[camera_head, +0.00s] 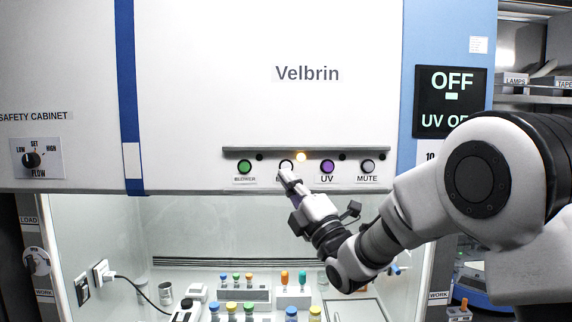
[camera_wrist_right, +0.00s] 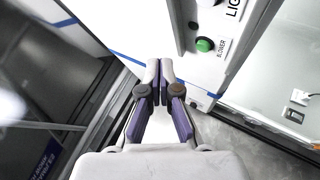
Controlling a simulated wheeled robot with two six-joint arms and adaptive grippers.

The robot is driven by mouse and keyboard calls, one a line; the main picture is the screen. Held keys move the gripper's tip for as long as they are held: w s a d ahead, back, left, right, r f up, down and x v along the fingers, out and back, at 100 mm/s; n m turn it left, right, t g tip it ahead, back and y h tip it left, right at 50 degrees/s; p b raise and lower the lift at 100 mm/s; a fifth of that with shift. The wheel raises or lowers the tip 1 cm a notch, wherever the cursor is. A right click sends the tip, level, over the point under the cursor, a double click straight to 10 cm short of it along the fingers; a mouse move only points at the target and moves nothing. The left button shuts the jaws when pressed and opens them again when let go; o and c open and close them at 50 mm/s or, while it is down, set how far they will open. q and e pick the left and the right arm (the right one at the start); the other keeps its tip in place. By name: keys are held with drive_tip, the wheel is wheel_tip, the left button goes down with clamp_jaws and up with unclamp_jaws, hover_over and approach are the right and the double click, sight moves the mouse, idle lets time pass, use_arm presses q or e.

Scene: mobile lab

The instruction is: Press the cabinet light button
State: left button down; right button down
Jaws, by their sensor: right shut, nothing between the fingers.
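The white light button (camera_head: 287,165) sits on the cabinet's front panel between the green blower button and the purple UV button. Its label is hidden behind my right gripper (camera_head: 285,175) in the head view. In the right wrist view the light button (camera_wrist_right: 209,3) is cut by the top edge, beside part of its label. My right gripper (camera_wrist_right: 159,68) is shut and empty, its tips at or just below the light button; I cannot tell whether they touch. The small lamp (camera_head: 301,156) just above and right of the light button glows amber. My left gripper is not in view.
The green blower button (camera_head: 245,167), purple UV button (camera_head: 327,167) and grey mute button (camera_head: 368,167) share the row under a dark ledge (camera_head: 330,150). A display (camera_head: 451,102) reads OFF. Tubes and racks (camera_head: 246,296) stand inside the cabinet below.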

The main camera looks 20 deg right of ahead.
drive_tip(key=w+d+p, duration=0.2)
drive_tip(key=w, duration=0.5)
drive_tip(key=shift+f, duration=0.1)
idle(1.1)
drive_tip(key=shift+w+d+b, duration=0.15)
drive_tip(key=shift+w+b, duration=0.25)
